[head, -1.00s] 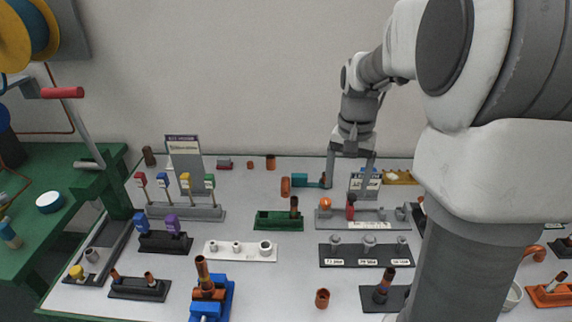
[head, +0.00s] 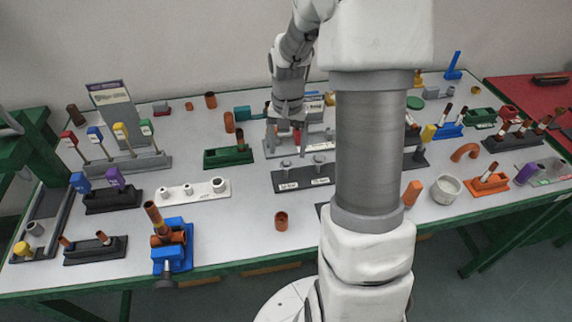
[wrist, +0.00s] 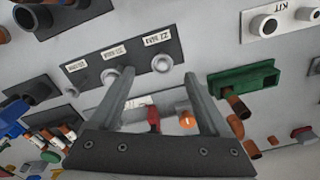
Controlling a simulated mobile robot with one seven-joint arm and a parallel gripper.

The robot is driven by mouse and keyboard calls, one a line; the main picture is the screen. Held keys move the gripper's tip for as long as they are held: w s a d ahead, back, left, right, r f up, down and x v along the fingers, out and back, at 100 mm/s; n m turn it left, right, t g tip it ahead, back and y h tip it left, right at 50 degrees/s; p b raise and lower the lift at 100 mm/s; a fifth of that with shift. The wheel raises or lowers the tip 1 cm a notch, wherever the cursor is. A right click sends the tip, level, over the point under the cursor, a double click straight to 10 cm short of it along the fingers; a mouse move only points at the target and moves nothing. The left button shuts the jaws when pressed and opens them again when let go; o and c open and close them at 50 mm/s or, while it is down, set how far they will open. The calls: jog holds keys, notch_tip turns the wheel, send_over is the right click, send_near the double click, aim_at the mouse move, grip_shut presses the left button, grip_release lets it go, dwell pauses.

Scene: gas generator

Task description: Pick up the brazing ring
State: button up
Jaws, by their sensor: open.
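My gripper (head: 287,142) is open and empty above the table, over the grey rack and the black labelled plate; it also shows in the wrist view (wrist: 158,78). I cannot tell for certain which thing is the brazing ring. The black plate (wrist: 88,70) bears three grey round ring-like pieces, one (wrist: 162,64) near the gap between my fingertips. The plate also shows in the head view (head: 290,184), its right end hidden by my arm. Between my fingers in the wrist view are a small orange round piece (wrist: 187,119) and a red piece (wrist: 153,120) on the grey rack.
A green block (head: 228,156) with a copper tube stands left of my gripper. A white three-socket holder (head: 193,192), a blue vise (head: 173,252) and a copper cup (head: 281,221) are nearer the front. Bare table lies around the cup. My arm hides the middle right.

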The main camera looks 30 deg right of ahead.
aim_at(286, 162)
jog(key=shift+w+f, duration=0.15)
jog(key=shift+f, duration=0.95)
jog(key=shift+w+f, duration=0.15)
jog(key=shift+f, duration=0.9)
jog(key=shift+f+b, duration=0.25)
jog(key=shift+b, duration=0.2)
jog(key=c, duration=0.9)
